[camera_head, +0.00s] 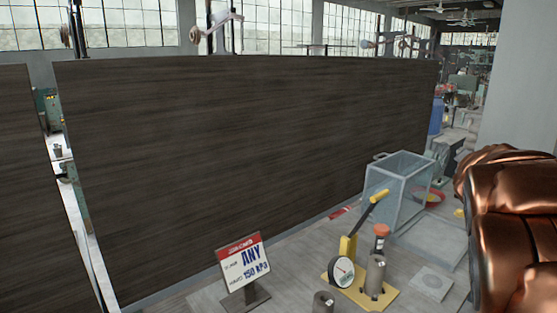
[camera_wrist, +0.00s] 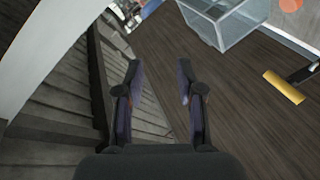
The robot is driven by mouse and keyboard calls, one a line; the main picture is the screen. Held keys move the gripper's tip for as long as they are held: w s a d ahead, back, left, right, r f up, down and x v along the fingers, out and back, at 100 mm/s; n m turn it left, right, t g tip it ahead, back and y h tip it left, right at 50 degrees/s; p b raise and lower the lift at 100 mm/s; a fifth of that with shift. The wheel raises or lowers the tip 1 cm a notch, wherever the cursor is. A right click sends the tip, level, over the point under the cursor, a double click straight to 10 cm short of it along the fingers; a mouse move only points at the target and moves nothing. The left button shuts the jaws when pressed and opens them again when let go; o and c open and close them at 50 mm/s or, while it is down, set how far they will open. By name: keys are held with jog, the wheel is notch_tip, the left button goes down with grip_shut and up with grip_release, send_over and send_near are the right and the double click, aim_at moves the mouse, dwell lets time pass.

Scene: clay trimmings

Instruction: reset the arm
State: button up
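My gripper (camera_wrist: 160,85) shows in the wrist view with its two dark fingers apart and nothing between them. It hangs above a dark wood-grained surface. In the head view the gripper is out of sight. Copper-coloured rounded parts at the right edge, which look like my arm, fill that side.
A dark wooden panel (camera_head: 240,150) spans the head view.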

jog(key=s+a+f+m+g+y, duration=0.2)
jog(key=s+a+f+m+g, duration=0.3)
jog(key=s+f, duration=0.55)
jog(key=s+a+f+g+y, duration=0.1)
jog(key=s+a+f+g, duration=0.3)
jog(key=s+a+f, duration=0.6)
jog(key=s+a+f+g+y, duration=0.2)
jog(key=s+a, duration=0.4)
jog(key=s, duration=0.4)
jog(key=s+a+f+g+y, duration=0.3)
jog(key=s+a, duration=0.3)
jog(key=s, duration=0.5)
jog(key=shift+s+a+f+n+g, duration=0.25)
jog(key=shift+a+f+n+g, duration=0.1)
jog(key=shift+f, duration=0.25)
